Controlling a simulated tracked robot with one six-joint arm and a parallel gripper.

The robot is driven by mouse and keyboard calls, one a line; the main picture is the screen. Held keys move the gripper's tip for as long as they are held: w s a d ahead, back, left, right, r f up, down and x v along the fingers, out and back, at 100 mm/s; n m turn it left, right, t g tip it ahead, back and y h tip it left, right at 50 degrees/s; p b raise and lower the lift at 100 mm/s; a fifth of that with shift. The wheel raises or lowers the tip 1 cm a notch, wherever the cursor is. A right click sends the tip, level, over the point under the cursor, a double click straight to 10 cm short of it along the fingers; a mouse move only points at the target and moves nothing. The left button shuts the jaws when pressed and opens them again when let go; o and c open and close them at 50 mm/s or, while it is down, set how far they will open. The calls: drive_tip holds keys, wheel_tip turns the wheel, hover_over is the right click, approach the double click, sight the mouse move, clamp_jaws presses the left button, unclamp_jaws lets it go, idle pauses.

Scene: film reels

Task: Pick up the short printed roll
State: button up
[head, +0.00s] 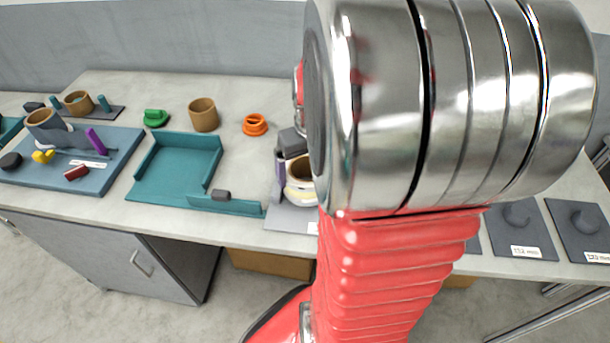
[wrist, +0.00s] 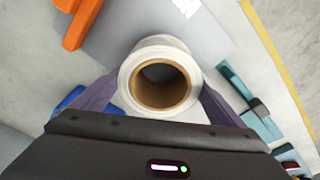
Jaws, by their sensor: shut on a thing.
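The short printed roll (wrist: 184,110) is a pale white roll with a brown cardboard core, seen end-on in the wrist view. My gripper (wrist: 160,98) has its purple fingers on the roll's left and right sides, shut on it. In the head view the roll (head: 299,192) shows white with yellowish bands, partly hidden behind my arm. One purple finger shows at its left; the other is hidden. The roll is over or on a grey plate (head: 283,220); I cannot tell whether it touches it.
A teal tray (head: 140,190) stands left of the roll. Behind are an orange ring (head: 255,125), a brown cardboard core (head: 203,115) and a green piece (head: 155,118). A blue board (head: 112,177) with several items lies far left. Labelled dark plates (head: 515,238) lie right. My arm hides the middle.

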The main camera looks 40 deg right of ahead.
wheel_tip(320, 180, up, 8)
drive_tip(key=shift+r, duration=0.25)
idle(0.6)
